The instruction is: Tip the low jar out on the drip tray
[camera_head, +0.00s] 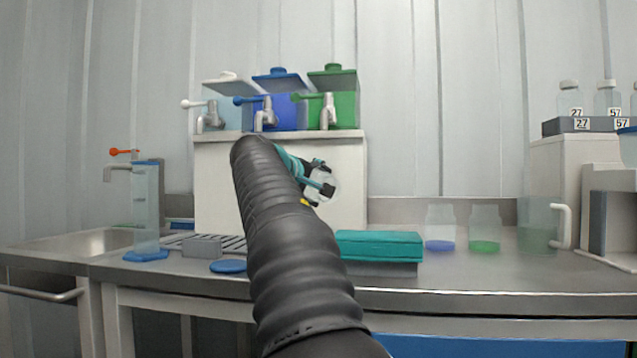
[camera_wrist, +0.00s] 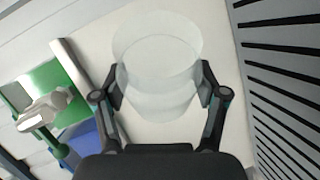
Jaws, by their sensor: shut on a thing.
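My gripper (camera_head: 318,188) is shut on a clear low jar (camera_head: 326,184), held in the air in front of the white stand. In the wrist view the jar (camera_wrist: 158,62) sits between both fingers (camera_wrist: 162,86). The jar looks tipped onto its side, with a round end showing in the head view. I see no coloured liquid in it. The slatted drip tray (camera_head: 228,243) lies on the counter at the foot of the stand, partly hidden by my arm. Its dark slats (camera_wrist: 280,72) fill the right of the wrist view, beside the jar.
White, blue and green tapped tanks (camera_head: 333,105) stand on the white stand (camera_head: 345,170). A teal box (camera_head: 378,245), two jars with blue and green liquid (camera_head: 485,230) and a handled jug (camera_head: 538,225) are right.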

